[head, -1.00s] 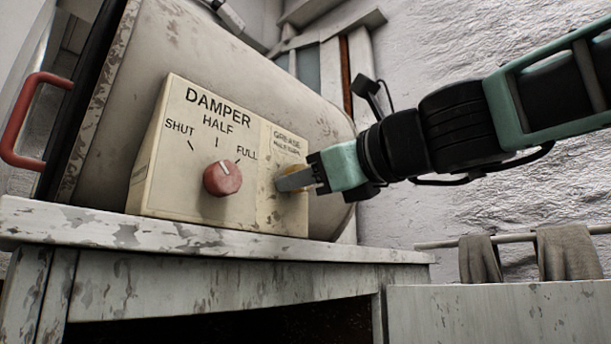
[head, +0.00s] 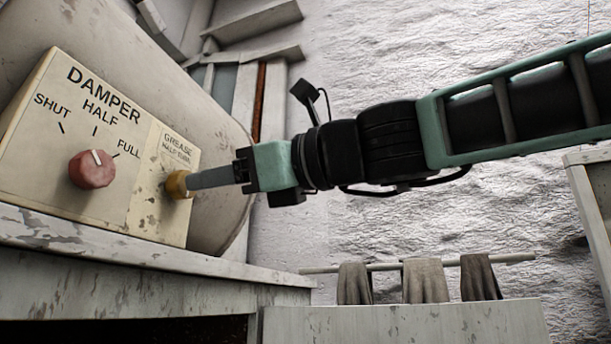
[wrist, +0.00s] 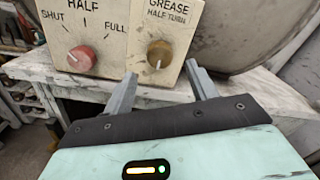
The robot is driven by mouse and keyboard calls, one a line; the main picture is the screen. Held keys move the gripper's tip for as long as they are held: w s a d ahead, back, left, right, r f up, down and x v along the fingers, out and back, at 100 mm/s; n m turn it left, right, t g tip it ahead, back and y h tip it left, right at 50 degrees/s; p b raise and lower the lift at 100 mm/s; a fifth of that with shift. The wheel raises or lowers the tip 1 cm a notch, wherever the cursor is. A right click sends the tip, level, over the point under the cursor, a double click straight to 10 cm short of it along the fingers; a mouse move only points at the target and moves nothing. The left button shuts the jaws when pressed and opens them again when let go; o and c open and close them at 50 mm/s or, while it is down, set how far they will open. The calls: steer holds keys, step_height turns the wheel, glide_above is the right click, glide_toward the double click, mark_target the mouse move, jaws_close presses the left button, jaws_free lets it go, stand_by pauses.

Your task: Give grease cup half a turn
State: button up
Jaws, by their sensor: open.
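The grease cup (head: 175,184) is a brass-coloured round knob on the pale panel, under the words GREASE HALF TURN. In the wrist view the cup (wrist: 159,52) has a pale mark at its lower edge, pointing down. My gripper (head: 191,180) is just right of the cup in the head view, its fingers pointing at it. In the wrist view my gripper (wrist: 161,69) is open, one grey finger on each side of the cup's line, with nothing between them. The tips look just short of the cup; whether they touch it I cannot tell.
A red damper knob (head: 92,169) is left of the cup, its white mark near HALF. The panel (head: 40,190) stands on a worn white bench (head: 150,262). Cloths (head: 425,281) hang on a rail at the right. The space right of the panel is open.

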steer(key=b+v, duration=0.7)
steer(key=v, duration=0.4)
steer(key=shift+d, duration=0.1)
steer(key=shift+f, duration=0.1)
